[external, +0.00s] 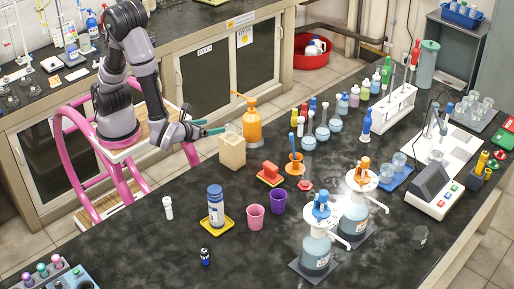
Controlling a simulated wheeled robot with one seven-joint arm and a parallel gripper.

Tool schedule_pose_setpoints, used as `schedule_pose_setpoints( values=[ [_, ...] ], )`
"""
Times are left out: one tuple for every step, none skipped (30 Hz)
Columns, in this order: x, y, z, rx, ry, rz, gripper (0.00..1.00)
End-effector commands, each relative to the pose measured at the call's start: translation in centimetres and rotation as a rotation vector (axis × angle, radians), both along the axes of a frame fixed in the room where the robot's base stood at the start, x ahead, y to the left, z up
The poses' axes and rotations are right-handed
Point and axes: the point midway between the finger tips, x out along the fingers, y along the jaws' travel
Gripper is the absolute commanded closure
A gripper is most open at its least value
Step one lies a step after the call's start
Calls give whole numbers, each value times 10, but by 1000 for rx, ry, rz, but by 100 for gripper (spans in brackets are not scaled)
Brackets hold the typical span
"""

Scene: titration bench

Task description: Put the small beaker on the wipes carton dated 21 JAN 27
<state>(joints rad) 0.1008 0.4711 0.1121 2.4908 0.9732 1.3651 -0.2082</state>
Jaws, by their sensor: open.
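A cream, box-shaped carton (232,152) stands on the dark bench, left of the orange pump bottle. Any date on it is too small to read, so I cannot tell whether it is the 21 JAN 27 carton. My gripper (216,128) is open, its two teal fingers pointing right, just left of and near the carton's top. I cannot make out anything between the fingers. A small clear glass vessel (419,238), possibly the small beaker, stands alone on the right part of the bench, far from my gripper. Other clear beakers (399,161) stand on a blue tray.
The orange pump bottle (250,125) stands close behind the carton. A red block on a tray (270,174), a pink cup (256,217) and a purple cup (278,201) are nearby. Two large dispenser bottles (316,250) stand at front.

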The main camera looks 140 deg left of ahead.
Motion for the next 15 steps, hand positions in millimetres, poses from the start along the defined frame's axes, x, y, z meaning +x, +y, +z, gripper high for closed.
schedule_pose_setpoints(
  values=[
    [-1,-1,4,-7,-17,9,7],
    [-1,-2,6,-15,-32,21,7],
    [-3,-4,11,-31,-61,42,7],
    [-5,-6,16,-47,-88,59,7],
    [-7,-8,22,-65,-120,83,7],
    [-11,-12,30,-96,-169,117,7],
    [-14,-16,36,-122,-211,146,7],
    [-17,-20,43,-151,-256,175,7],
    [-21,-26,52,-192,-317,213,7],
    [-23,-31,59,-226,-363,240,7],
    [-26,-37,65,-259,-407,267,7],
    [-29,-44,73,-306,-469,301,7],
    [-31,-50,79,-340,-513,325,7],
    [-34,-55,86,-377,-560,348,7],
    [-36,-63,94,-425,-619,376,7]
  ],
)
